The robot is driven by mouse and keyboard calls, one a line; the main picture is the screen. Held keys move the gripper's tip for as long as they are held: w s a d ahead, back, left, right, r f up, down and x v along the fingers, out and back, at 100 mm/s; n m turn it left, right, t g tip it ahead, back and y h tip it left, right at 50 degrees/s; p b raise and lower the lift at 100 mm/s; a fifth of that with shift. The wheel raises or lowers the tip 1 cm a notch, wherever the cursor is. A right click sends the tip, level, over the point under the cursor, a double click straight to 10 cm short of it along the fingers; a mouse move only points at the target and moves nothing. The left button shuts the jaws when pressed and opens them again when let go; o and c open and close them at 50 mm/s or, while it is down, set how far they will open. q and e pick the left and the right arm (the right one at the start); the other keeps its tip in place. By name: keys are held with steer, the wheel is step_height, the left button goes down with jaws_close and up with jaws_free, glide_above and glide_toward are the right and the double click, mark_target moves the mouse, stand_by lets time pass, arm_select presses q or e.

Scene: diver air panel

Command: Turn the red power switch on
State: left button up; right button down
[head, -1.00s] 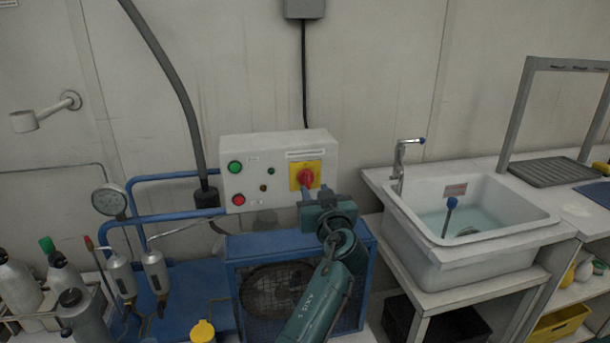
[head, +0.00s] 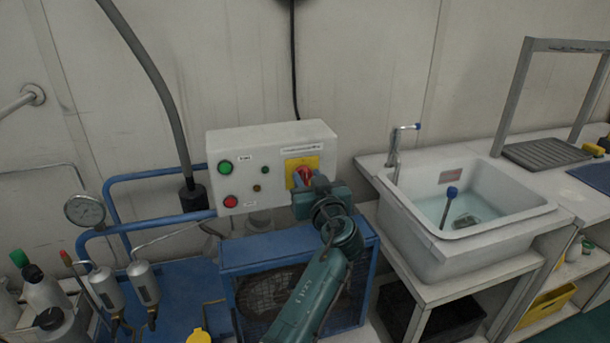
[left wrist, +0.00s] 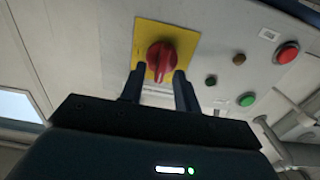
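The red power switch (head: 305,174) is a rotary knob on a yellow plate (head: 291,163) at the right of the white control box (head: 275,141). In the left wrist view the knob (left wrist: 161,61) shows on its yellow plate (left wrist: 185,42), its grip bar slightly tilted. My left gripper (head: 308,182) is at the switch, with one finger on each side of the knob. In the left wrist view the fingers (left wrist: 158,72) are apart, with the knob between and just beyond their tips. I cannot tell whether they touch it. My right gripper is not in view.
Green (head: 225,167) and red (head: 230,201) buttons sit left of the switch. A blue fan frame (head: 295,244) stands below the box. A pressure gauge (head: 85,210) and bottles are at the left. A white sink (head: 470,215) stands at the right.

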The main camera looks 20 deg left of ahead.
arm_select(q)
steer(key=shift+c, duration=0.3)
jaws_close()
steer(key=shift+m, duration=0.3)
steer(key=m+b, duration=0.1)
steer(key=m, duration=0.2)
steer(key=shift+w+d, duration=0.1)
steer(key=shift+d, duration=0.05)
steer(key=shift+w+d+f+m+p, duration=0.15)
steer(key=shift+m+p, duration=0.3)
steer(key=shift+m, duration=1.95)
steer(key=shift+d+f+m+p, duration=0.1)
steer(key=shift+m+p, duration=0.4)
steer(key=shift+m, duration=1.9)
steer(key=shift+w+d+f+m+p, duration=0.15)
steer(key=shift+m+p, duration=0.3)
steer(key=shift+m, duration=1.95)
steer(key=shift+s, duration=0.1)
